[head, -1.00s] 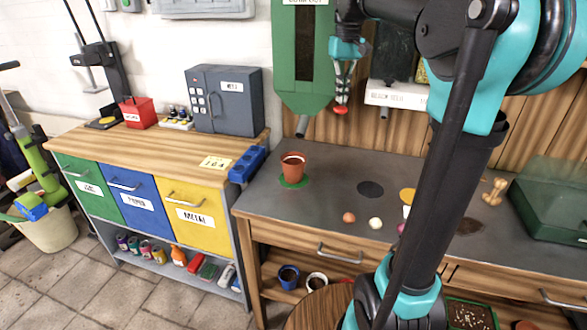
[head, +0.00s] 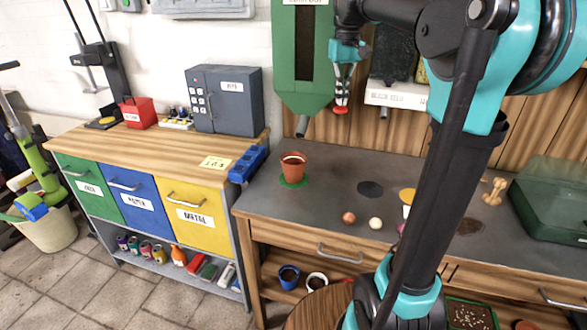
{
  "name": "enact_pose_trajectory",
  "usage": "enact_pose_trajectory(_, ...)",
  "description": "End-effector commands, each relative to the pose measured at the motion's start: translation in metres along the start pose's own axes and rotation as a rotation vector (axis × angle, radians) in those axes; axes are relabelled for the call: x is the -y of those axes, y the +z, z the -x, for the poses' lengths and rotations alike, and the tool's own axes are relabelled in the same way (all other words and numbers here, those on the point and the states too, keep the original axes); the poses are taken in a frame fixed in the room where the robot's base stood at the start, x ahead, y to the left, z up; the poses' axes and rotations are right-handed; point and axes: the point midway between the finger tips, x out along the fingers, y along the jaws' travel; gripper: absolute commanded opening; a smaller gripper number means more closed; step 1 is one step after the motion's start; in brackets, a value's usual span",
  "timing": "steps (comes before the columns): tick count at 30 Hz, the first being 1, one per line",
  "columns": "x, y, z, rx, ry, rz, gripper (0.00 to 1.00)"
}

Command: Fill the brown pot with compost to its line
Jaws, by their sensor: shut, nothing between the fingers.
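The brown pot (head: 292,166) stands upright on a green round mat (head: 293,182) near the left end of the grey workbench. Its rim shows in the head view, with something dark inside; I cannot tell how full it is, and no line is readable. The green compost dispenser (head: 305,75) hangs on the wall above, with a grey spout (head: 302,126) at its bottom, over the pot. Its label is cut off at the top edge. My gripper (head: 341,108) is shut and empty, pointing down just right of the dispenser.
A second dispenser with a white label (head: 396,94) hangs behind my arm. The bench (head: 330,200) holds small round items, a dark disc (head: 370,188) and a green case (head: 552,200) at the right. My arm hides part of the bench.

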Motion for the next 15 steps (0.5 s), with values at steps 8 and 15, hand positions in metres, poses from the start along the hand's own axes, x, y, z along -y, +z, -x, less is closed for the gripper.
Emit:
enact_pose_trajectory(8,0.0,0.0,-0.013,0.0,0.0,0.0,0.0)
enact_pose_trajectory(15,0.0,0.0,-0.024,0.0,0.0,0.0,0.0)
